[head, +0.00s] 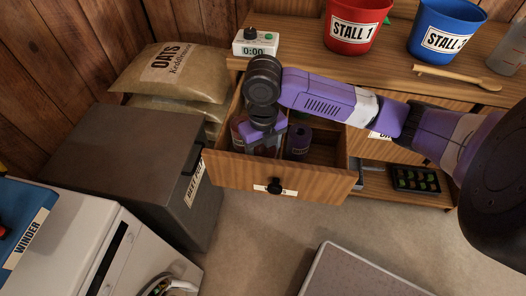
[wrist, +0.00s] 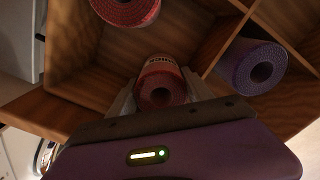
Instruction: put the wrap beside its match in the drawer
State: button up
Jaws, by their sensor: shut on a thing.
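The open wooden drawer (head: 235,174) has dividers inside. My gripper (wrist: 160,92) points down into its left compartment, shut on a rolled red wrap (wrist: 161,72) with a pale printed label. A second red wrap (wrist: 124,9) lies in the same compartment, a gap apart from the held one; it also shows in the head view (head: 238,131). A purple wrap (wrist: 254,68) sits in the compartment across the divider, also visible in the head view (head: 298,143). My arm hides much of the held wrap in the head view. I cannot tell whether it touches the drawer floor.
The worktop above bears a timer (head: 255,43), a red bucket (head: 352,30), a blue bucket (head: 444,35) and a wooden spoon (head: 458,77). A dark bin (head: 130,160) and oat sacks (head: 172,73) stand left of the drawer. The floor before it is partly clear.

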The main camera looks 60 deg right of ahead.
jog(key=shift+f, duration=0.1)
jog(key=shift+f, duration=0.15)
jog(key=o, duration=1.3)
notch_tip(320, 180, up, 13)
jog(key=shift+f+p, duration=0.2)
jog(key=shift+p, duration=0.6)
